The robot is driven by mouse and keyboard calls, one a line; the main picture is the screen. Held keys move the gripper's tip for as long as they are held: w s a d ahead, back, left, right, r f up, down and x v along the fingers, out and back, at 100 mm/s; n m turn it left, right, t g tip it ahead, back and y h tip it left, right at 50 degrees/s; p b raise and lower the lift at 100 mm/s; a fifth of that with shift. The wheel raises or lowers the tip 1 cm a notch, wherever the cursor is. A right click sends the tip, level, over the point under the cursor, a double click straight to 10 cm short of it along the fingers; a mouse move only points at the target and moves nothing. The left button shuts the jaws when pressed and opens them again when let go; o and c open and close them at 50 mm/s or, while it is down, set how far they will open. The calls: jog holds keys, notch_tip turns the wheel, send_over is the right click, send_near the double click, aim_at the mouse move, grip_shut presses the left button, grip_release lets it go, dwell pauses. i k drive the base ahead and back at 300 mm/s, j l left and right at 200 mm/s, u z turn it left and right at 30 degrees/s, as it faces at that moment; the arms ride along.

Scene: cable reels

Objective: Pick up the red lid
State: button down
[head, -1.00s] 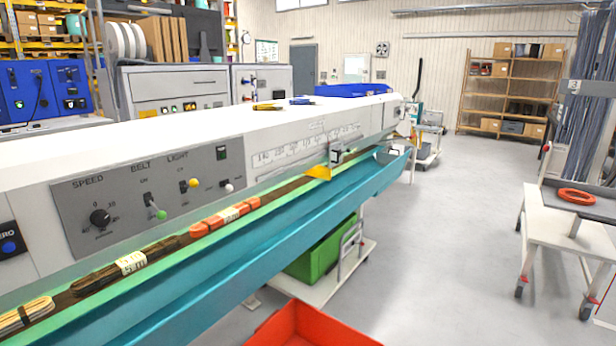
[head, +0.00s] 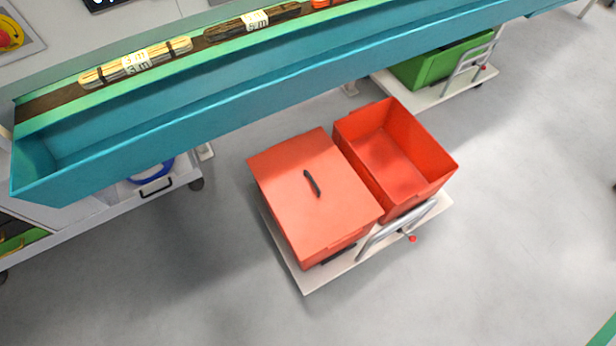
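The red lid (head: 290,200) lies flat on top of a red box in the head view, near the middle of the picture. It has a short dark handle (head: 312,183) on its upper face. The box under it is mostly covered; only part of its front side shows. It stands on a low white cart (head: 316,284) on the floor. My gripper is not in view.
An open, empty-looking red box (head: 436,180) stands beside the lidded one on the cart. The cart has a grey metal handle (head: 392,232). A teal trough (head: 190,128) runs above and behind. A green box (head: 432,66) stands further right. Grey floor lies clear in front.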

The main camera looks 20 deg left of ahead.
aim_at(317, 199)
jog(key=i+j+u, duration=0.15)
jog(key=i+j, duration=0.2)
jog(key=i, duration=0.15)
jog(key=i+j+u, duration=0.15)
jog(key=i+j, duration=0.2)
jog(key=i, duration=0.2)
